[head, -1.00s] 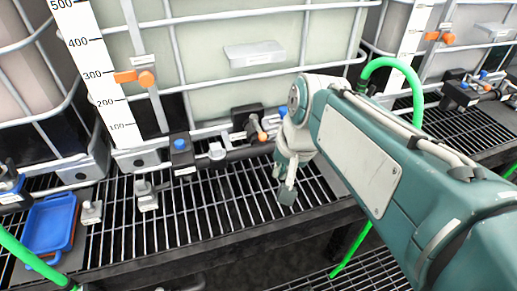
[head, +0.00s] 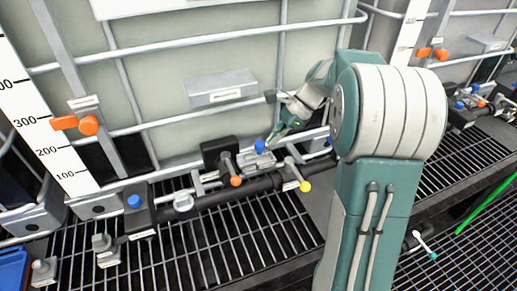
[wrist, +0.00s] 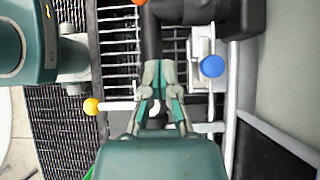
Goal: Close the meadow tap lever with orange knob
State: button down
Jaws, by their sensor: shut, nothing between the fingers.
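A tap lever with an orange knob (head: 236,181) sticks out from a black valve body (head: 214,152) at the foot of the tank in the head view. The knob's edge also shows at the top of the wrist view (wrist: 138,2). My gripper (head: 273,143) is beside the tank, to the right of the orange-knob lever and apart from it. In the wrist view my gripper's fingers (wrist: 159,66) are together and empty, pointing toward the black pipe. The meadow label cannot be read.
A blue knob (head: 260,146) is close to my fingers. A yellow-knob lever (head: 305,186) stands to the right of the orange one. A black pipe (head: 235,192) runs below, with a blue-capped fitting (head: 134,202) at left. Orange parts (head: 88,125) sit on the tank frame. Grating lies in front.

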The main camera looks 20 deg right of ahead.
aim_at(231, 168)
jog(key=x, duration=0.7)
jog(key=shift+f, duration=0.45)
jog(key=a, duration=0.1)
jog(key=a+f, duration=0.1)
jog(key=a, duration=0.1)
jog(key=shift+a, duration=0.85)
jog(key=shift+d, duration=0.1)
